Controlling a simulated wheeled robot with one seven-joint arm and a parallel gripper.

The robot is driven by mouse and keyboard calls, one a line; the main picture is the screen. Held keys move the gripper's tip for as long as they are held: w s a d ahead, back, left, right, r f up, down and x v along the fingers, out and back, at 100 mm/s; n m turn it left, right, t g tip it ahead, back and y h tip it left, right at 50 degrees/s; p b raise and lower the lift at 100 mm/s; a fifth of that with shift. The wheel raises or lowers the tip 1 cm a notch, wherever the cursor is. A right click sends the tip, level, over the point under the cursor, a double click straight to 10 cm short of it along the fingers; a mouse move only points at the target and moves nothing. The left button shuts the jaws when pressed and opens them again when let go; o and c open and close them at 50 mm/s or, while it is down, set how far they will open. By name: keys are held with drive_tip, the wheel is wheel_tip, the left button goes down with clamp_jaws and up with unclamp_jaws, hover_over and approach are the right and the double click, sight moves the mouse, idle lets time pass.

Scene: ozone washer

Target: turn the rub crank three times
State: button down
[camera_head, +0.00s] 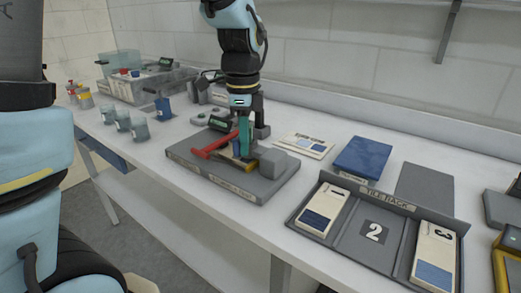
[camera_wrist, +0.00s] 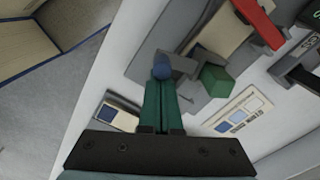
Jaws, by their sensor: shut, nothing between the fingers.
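The rub tester, a grey machine on a flat base (camera_head: 245,187), stands on the bench in the middle of the head view. A blue round knob (camera_wrist: 162,66) on a short grey arm shows in the wrist view, and it looks like the crank's handle. My gripper (camera_head: 246,154) points down over the machine, its teal fingers shut together with nothing between them. In the wrist view my fingertips (camera_wrist: 161,82) are right at the knob and partly cover it. I cannot tell whether they touch. A red bar (camera_head: 214,145) lies left of my gripper.
A tile rack (camera_head: 345,238) with numbered tiles stands at the right. A blue block (camera_head: 362,157) and a white card (camera_head: 304,145) lie behind it. Small cups (camera_head: 122,120) and a clear bin (camera_head: 145,84) stand at the left. A wall runs along the back.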

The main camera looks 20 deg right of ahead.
drive_tip(key=shift+w+a, duration=0.55)
drive_tip(key=shift+a, duration=0.35)
drive_tip(key=shift+w+a, duration=0.7)
drive_tip(key=shift+w, duration=0.3)
drive_tip(key=shift+w, duration=0.1)
drive_tip(key=shift+w+a+p, duration=0.15)
drive_tip(key=shift+w+a, duration=0.05)
drive_tip(key=shift+w, duration=0.35)
drive_tip(key=shift+w+a+p, duration=0.15)
drive_tip(key=shift+w, duration=0.35)
drive_tip(key=shift+w, duration=0.1)
